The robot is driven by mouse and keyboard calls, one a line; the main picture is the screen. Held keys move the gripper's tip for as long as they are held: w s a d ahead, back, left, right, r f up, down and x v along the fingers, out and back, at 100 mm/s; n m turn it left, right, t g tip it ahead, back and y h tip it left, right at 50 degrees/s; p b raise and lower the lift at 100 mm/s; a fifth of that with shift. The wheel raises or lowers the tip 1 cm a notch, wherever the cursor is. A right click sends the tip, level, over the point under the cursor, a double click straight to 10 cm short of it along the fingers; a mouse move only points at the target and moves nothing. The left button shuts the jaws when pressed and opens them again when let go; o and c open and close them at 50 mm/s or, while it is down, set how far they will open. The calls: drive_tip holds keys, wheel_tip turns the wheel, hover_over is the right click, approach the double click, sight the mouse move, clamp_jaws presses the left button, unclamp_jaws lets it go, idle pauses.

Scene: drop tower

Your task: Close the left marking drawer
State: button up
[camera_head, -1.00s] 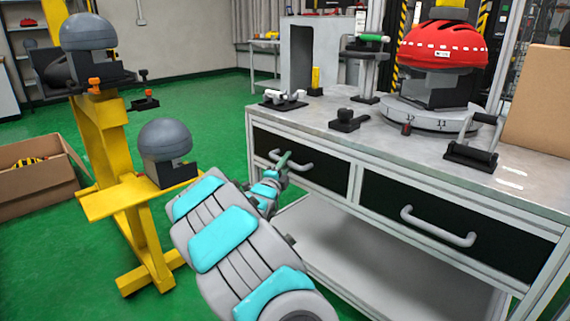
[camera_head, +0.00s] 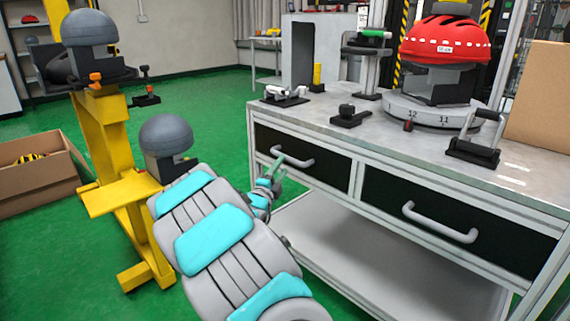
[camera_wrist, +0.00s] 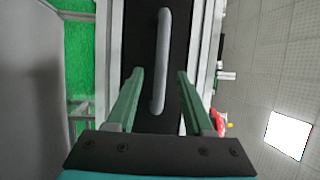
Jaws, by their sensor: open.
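The left drawer (camera_head: 322,172) has a black front with a grey bar handle (camera_head: 305,163), in the upper left of the metal cabinet. Its front looks about level with the cabinet frame; I cannot tell a small gap. My gripper (camera_head: 279,156) is at the left end of this handle in the head view. In the wrist view, my gripper (camera_wrist: 160,72) is open, with one green finger on each side of the handle (camera_wrist: 161,50) and space between. The black drawer front (camera_wrist: 140,30) lies behind the handle. Contact with the drawer cannot be made out.
The right drawer (camera_head: 480,225) with its own handle is beside it. The worktop (camera_head: 375,135) above holds a red helmet (camera_head: 445,42) on a round stand and several small fixtures. A yellow stand (camera_head: 112,200) with grey headforms is left of my arm.

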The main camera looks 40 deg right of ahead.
drive_tip(key=shift+v, duration=1)
